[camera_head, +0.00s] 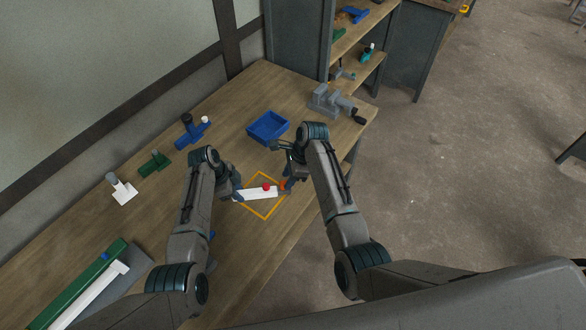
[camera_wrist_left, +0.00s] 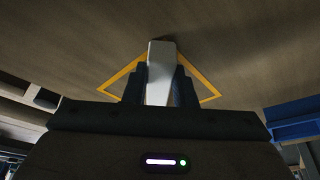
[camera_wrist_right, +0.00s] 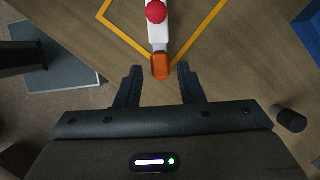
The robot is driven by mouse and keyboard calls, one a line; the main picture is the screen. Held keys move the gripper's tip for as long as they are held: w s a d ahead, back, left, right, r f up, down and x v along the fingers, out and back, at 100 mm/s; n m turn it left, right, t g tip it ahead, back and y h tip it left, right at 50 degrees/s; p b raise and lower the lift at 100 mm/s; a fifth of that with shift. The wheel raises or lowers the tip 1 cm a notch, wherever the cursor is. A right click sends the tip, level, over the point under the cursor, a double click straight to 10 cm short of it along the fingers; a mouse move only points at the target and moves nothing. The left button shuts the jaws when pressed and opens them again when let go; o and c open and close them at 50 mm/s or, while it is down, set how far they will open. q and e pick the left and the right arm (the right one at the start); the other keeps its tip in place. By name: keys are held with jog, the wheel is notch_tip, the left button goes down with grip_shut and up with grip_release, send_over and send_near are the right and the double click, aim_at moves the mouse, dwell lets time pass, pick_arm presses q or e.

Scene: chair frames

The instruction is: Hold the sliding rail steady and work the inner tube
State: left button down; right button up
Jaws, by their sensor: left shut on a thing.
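The white sliding rail (camera_head: 258,194) has a red knob (camera_head: 266,187) on top and lies over the orange square outline on the bench. My left gripper (camera_head: 238,195) is shut on its left end; the left wrist view shows the white rail (camera_wrist_left: 160,70) between the fingers. The grey inner tube (camera_wrist_right: 160,46) with an orange end (camera_wrist_right: 160,66) sticks out of the other end of the rail. My right gripper (camera_wrist_right: 160,84) is open, with the orange end just ahead of and between its fingertips. I cannot tell whether they touch it.
A blue tray (camera_head: 267,128) and a grey vise (camera_head: 333,101) stand further back. Blue (camera_head: 193,130), green (camera_head: 154,164) and white (camera_head: 121,189) fittings stand along the wall side. A green and white long piece (camera_head: 90,287) lies at the front left.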

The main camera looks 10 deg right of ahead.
pick_arm(q)
jog(key=shift+s+f, duration=0.25)
jog(key=shift+f, duration=0.05)
pick_arm(e)
jog(key=shift+x, duration=0.8)
jog(key=shift+a+f, duration=0.1)
jog(key=shift+f, duration=0.1)
jog(key=shift+c, duration=0.6)
grip_shut()
jog(key=shift+s+d, duration=0.1)
jog(key=shift+d, duration=2.9)
jog(key=shift+o, duration=1.8)
grip_release()
jog(key=shift+r, duration=0.1)
jog(key=v, duration=1.2)
jog(key=shift+s, duration=0.1)
